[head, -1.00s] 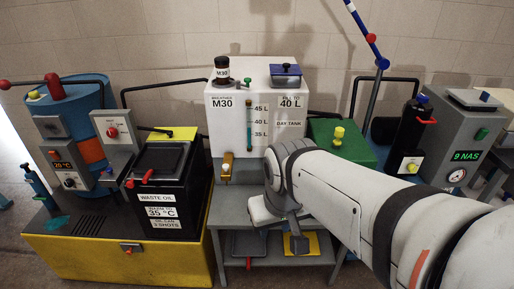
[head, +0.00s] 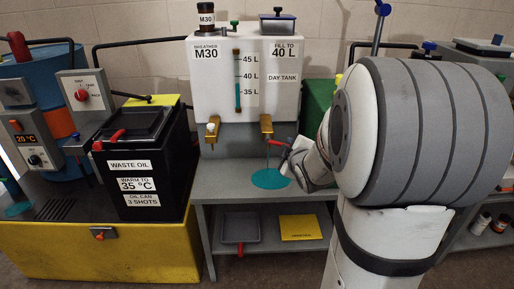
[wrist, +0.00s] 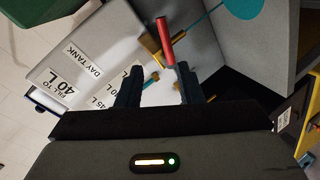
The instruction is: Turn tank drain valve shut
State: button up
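The white day tank (head: 220,90) has a brass drain fitting (head: 266,125) at its lower right. A red handle (head: 278,143) sticks out to the right from this fitting. A thin teal stream runs from the fitting to a teal puddle (head: 271,179) on the bench. The wrist view shows the red handle (wrist: 165,42), the brass fitting (wrist: 150,46) and part of the puddle (wrist: 243,8). My gripper (wrist: 158,90) is open, with the handle just beyond its fingertips; contact is not clear. My arm hides most of the gripper in the head view.
A second brass fitting (head: 212,128) with a white knob is at the tank's lower left. The black waste oil box (head: 150,165) stands left of the bench (head: 225,172). A grey tray (head: 240,228) and yellow sheet (head: 300,227) lie on the lower shelf.

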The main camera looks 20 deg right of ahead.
jog(key=w+d+f+n+b, duration=0.1)
jog(key=w, duration=0.2)
jog(key=w+f+n+t+b, duration=0.1)
jog(key=w+f, duration=0.1)
jog(key=w, duration=0.1)
jog(key=w+d+f+t+b, duration=0.1)
jog(key=w+f+b, duration=0.1)
jog(key=w, duration=0.1)
jog(key=shift+w+d+n+y, duration=0.2)
jog(key=shift+d+n+y, duration=0.1)
jog(key=shift+n+y, duration=0.1)
jog(key=shift+c, duration=0.3)
grip_shut()
